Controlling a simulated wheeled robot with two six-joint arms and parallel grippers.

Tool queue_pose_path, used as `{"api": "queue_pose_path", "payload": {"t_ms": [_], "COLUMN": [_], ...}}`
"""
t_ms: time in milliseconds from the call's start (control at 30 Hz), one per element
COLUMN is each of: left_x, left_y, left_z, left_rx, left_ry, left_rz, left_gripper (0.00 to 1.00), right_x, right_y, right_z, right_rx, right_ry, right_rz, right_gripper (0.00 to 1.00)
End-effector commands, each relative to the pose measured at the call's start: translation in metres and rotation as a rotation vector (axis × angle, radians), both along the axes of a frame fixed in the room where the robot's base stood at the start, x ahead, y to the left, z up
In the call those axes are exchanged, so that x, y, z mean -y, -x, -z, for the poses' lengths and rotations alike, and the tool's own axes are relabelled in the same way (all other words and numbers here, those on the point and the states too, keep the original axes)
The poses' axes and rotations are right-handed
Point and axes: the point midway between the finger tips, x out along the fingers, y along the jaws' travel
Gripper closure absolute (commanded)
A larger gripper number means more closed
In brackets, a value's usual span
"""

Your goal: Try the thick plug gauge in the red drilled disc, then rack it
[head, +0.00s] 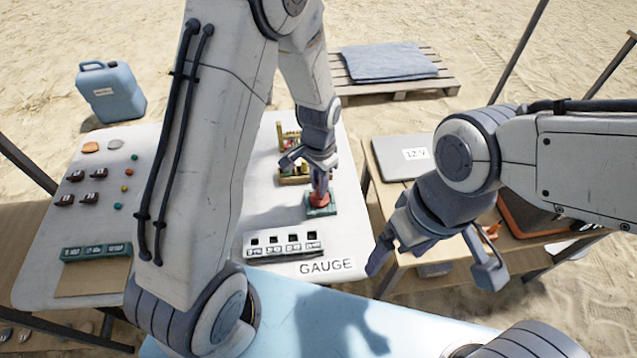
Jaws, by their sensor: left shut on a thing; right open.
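The red drilled disc (319,199) sits on a dark green base (321,211) on the white table. My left gripper (319,178) points down right above the disc, shut on a slim upright piece that looks like the plug gauge; its fingers hide most of it. I cannot tell whether its lower end is inside the disc's hole or just above it. The white gauge rack (284,246) with several dark square openings and small labels stands at the table's front, beside the GAUGE sign (326,267). My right gripper (433,272) is open and empty, off the table's right side.
Small wooden racks (290,180) stand behind the disc. Dark red blocks (98,173), small coloured knobs and a green labelled block (97,251) lie on the left. A side table with a grey 12 V case (404,157) stands right. My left arm crosses the table's middle.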

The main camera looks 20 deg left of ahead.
Motion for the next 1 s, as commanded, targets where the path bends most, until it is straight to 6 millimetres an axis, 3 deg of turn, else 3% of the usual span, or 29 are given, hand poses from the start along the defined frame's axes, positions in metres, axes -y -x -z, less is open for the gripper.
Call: {"api": "queue_pose_path", "payload": {"t_ms": [367,1000], "left_x": [0.0,0.0], "left_y": [0.0,0.0], "left_z": [-0.004,-0.044], "left_rx": [-0.001,0.0], "left_ry": [-0.001,0.0], "left_rz": [0.0,0.0], "left_gripper": [1.0,1.0], "right_x": [0.0,0.0], "right_y": [0.0,0.0], "right_z": [-0.004,-0.04], "right_rx": [0.0,0.0], "right_ry": [0.0,0.0], "right_rz": [0.0,0.0], "right_gripper": [0.11,0.11]}}
